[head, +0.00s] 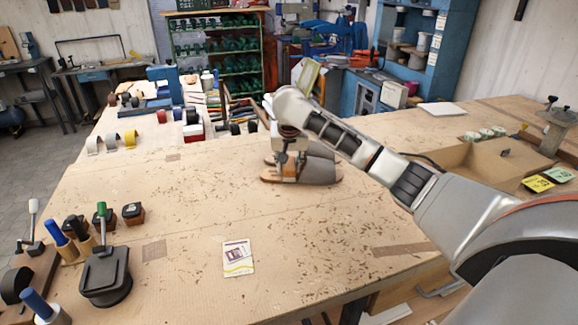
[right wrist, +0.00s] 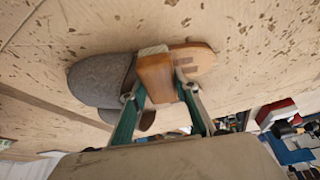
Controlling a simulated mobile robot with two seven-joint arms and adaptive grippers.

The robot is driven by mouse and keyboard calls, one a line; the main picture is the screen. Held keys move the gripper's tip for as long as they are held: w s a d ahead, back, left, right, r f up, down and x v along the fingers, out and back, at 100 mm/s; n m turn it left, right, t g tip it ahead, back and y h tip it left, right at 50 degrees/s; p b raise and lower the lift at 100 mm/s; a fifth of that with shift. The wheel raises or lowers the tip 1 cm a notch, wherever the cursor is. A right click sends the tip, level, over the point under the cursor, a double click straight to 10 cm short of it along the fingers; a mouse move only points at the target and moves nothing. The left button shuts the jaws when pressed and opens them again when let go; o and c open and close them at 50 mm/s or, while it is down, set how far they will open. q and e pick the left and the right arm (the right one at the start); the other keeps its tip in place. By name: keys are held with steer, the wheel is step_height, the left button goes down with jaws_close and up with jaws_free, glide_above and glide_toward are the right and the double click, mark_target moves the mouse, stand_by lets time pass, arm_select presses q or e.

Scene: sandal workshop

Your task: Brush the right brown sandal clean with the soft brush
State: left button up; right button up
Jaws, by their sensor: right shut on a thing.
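Two sandals with grey uppers and brown soles lie side by side on the workbench. The nearer sandal (head: 320,173) lies partly behind my right gripper (head: 290,171), and the farther one (head: 320,150) is just beyond it. In the right wrist view the nearer sandal (right wrist: 100,78) shows its grey upper and brown footbed. My right gripper (right wrist: 160,94) is shut on a wooden block, the brush (right wrist: 154,75), held over the footbed beside the upper. Its bristles are hidden, so I cannot tell whether they touch. My left gripper is out of view.
A small printed card (head: 238,257) lies on the bench (head: 190,220) in front. A black press-like tool (head: 105,275) and blue-handled tools stand at the left. Tape rolls and tools crowd the back left. An open wooden box (head: 480,165) is at the right. The bench middle is clear.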

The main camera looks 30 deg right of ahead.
steer(key=shift+w+d, duration=0.6)
steer(key=shift+w, duration=0.3)
steer(key=shift+s+a+f, duration=0.1)
steer(key=shift+s+a, duration=0.25)
steer(key=shift+s, duration=0.25)
steer(key=shift+s+a, duration=0.35)
steer(key=shift+s, duration=0.2)
steer(key=shift+w, duration=0.1)
steer(key=shift+w+d, duration=0.7)
steer(key=shift+w, duration=0.35)
steer(key=shift+s+a, duration=0.35)
steer(key=shift+s, duration=0.25)
steer(key=shift+s+a, duration=0.35)
steer(key=shift+s, duration=0.2)
